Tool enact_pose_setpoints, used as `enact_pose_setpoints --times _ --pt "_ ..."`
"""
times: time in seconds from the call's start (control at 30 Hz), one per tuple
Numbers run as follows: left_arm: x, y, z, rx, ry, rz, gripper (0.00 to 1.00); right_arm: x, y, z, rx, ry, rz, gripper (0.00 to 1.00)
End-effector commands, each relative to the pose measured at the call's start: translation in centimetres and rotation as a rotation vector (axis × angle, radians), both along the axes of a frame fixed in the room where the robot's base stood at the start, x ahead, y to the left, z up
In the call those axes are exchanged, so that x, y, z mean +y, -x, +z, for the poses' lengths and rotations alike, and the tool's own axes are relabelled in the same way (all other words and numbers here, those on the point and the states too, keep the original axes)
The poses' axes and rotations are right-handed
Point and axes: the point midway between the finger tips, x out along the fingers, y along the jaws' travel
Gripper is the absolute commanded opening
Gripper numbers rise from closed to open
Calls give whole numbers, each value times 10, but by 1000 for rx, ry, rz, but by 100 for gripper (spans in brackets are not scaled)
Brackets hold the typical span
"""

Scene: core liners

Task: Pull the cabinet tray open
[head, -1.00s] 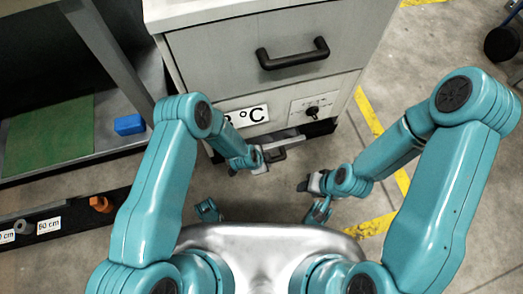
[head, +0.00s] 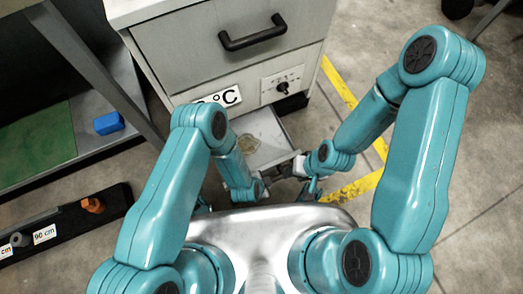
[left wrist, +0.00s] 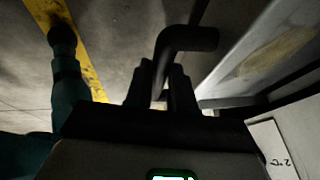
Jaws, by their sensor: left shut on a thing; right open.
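The cabinet tray (head: 280,150) is a shallow grey drawer low on the cabinet. In the head view it stands out from the cabinet front, with a round clear, yellowish thing (head: 249,143) in it. My left gripper (left wrist: 160,80) is shut on the tray's black bar handle (left wrist: 192,39) in the left wrist view.
The grey cabinet (head: 185,60) has an upper drawer with a black handle (head: 252,33). A shelf with a green mat (head: 35,145) and a blue block (head: 109,123) is at left. An orange piece (head: 93,205) lies on a black rail. Floor at right is clear, with yellow tape.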

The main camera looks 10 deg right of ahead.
Motion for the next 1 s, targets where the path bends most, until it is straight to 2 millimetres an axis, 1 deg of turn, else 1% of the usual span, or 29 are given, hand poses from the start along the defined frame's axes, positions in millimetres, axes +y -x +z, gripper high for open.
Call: enact_pose_setpoints --times 0.57,0.6,0.67,0.9,1.0 --pt "1 -1 0 -1 0 0 0 0 0 1 0 0 1 43" --pt "1 -1 0 -2 0 1 30 0 0 1 0 0 1 43" --pt "1 -1 1 -2 0 1 48 0 0 1 0 0 1 43" --pt "0 0 1 -2 0 1 48 0 0 1 0 0 0 43" --pt "1 1 4 -2 0 1 48 0 0 3 1 0 1 43"
